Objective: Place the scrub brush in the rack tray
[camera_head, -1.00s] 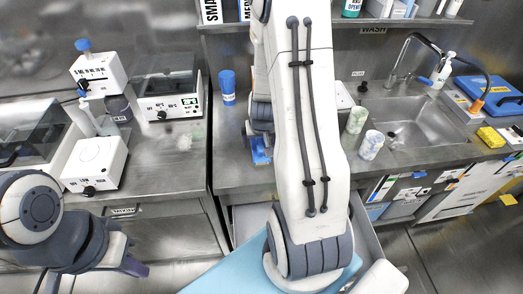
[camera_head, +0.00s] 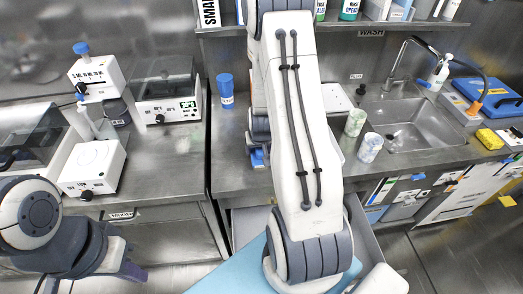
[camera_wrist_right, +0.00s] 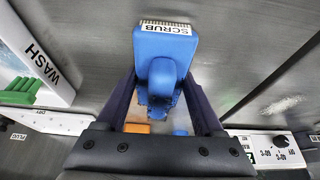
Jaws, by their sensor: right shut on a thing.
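The blue scrub brush (camera_wrist_right: 166,45), with a white SCRUB label, is between the fingers of my right gripper (camera_wrist_right: 163,90) in the right wrist view. The gripper is shut on it. In the head view a small blue part of the brush (camera_head: 257,158) shows beside my right arm, near the counter's front edge; the arm hides much around it. A white tray (camera_wrist_right: 45,120) labelled DRY is at the left in the right wrist view. I cannot tell for sure whether it is the rack tray. My left gripper (camera_head: 134,271) is low at the left; its opening is unclear.
Two pale patterned cups (camera_head: 370,148) stand right of my arm, beside the sink (camera_head: 415,125). White lab devices (camera_head: 92,168) fill the left counter.

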